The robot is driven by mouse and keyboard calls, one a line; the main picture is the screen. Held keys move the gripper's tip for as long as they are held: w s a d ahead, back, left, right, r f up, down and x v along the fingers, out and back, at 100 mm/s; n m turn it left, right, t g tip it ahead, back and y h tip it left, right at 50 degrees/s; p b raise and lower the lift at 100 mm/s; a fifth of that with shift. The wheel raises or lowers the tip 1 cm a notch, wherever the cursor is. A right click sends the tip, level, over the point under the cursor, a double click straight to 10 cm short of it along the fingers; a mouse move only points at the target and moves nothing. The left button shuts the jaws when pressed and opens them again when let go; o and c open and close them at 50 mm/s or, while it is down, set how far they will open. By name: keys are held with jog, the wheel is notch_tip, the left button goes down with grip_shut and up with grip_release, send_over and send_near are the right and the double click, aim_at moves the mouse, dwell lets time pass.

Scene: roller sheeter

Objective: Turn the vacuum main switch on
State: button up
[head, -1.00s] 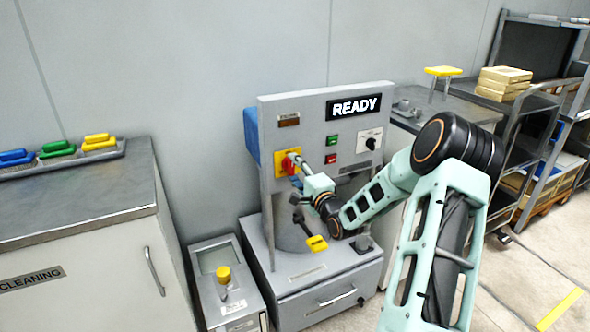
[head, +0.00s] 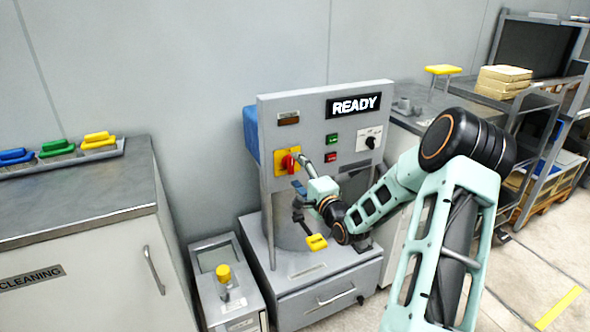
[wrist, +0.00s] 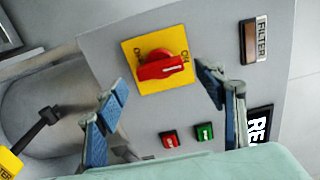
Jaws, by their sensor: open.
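The main switch is a red rotary knob (wrist: 162,66) on a yellow square plate (wrist: 133,75), on the grey machine panel. In the wrist view its grip bar points toward the label at the plate's right side, which seems to read ON. The label at the left is hard to read. The knob also shows in the head view (head: 289,162). My gripper (wrist: 161,78) is open, with one blue-padded finger on either side of the knob's lower area. The fingers look apart from the knob, with nothing between them. In the head view my gripper (head: 300,172) is just right of the plate.
Green (wrist: 205,131) and red (wrist: 170,139) push buttons sit close to the fingers. A lit READY display (head: 354,106) and a selector dial (head: 370,140) are on the panel. A lever with a yellow handle (head: 316,242) hangs below. A FILTER indicator (wrist: 254,40) is at the panel edge.

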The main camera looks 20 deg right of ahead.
jog(key=s, duration=0.9)
jog(key=shift+s+d, duration=0.15)
jog(key=shift+s, duration=0.2)
